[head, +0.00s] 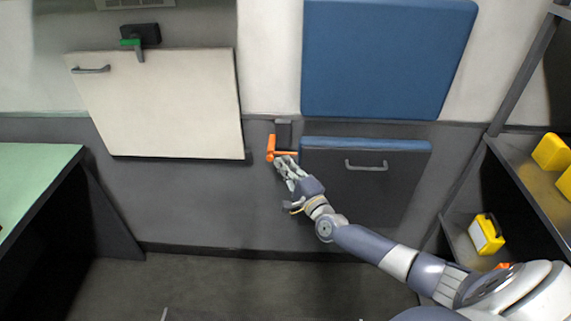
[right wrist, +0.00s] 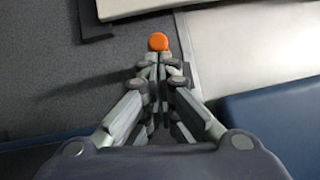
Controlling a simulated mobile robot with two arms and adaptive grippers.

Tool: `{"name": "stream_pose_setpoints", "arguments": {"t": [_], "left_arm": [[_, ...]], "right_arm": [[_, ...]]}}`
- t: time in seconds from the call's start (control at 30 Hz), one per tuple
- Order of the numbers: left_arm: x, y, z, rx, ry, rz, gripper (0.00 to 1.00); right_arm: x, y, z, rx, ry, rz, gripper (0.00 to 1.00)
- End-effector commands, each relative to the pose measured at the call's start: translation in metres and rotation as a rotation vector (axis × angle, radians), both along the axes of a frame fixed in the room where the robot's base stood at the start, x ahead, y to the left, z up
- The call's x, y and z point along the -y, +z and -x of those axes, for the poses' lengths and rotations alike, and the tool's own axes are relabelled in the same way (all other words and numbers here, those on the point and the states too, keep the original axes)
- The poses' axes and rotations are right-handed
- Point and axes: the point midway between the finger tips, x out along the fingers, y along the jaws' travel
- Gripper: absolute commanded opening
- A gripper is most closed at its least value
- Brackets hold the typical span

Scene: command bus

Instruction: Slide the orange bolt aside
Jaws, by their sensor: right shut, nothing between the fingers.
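The orange bolt (head: 271,148) is on the grey wall, beside the upper left corner of the dark folded seat panel (head: 345,185). It has an upright part and a bar reaching right toward the panel. My right gripper (head: 282,160) is shut and empty, with its fingertips right at the bolt, just below its bar. In the right wrist view the bolt's round orange end (right wrist: 158,41) shows just beyond the closed fingertips (right wrist: 158,58). I cannot tell whether they touch. My left gripper is not in view.
A blue backrest (head: 385,60) is above the dark panel, which has a handle. A cream panel (head: 160,105) with a green latch (head: 131,43) hangs at left. A green-topped table (head: 35,175) stands at far left. Shelves with yellow boxes (head: 486,234) stand at right.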

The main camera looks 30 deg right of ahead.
Motion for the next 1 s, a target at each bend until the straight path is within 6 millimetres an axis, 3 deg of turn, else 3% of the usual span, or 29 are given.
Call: {"name": "stream_pose_setpoints", "arguments": {"t": [0.23,0.5,1.0], "left_arm": [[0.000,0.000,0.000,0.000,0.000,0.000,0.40],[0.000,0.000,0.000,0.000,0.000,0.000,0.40],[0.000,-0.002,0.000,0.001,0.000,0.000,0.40]], "right_arm": [[-0.002,0.000,-0.001,0.001,0.000,-0.001,0.00],[-0.018,0.002,-0.013,0.002,-0.001,-0.003,0.00],[-0.021,0.002,-0.014,0.004,0.003,-0.002,0.00]]}}
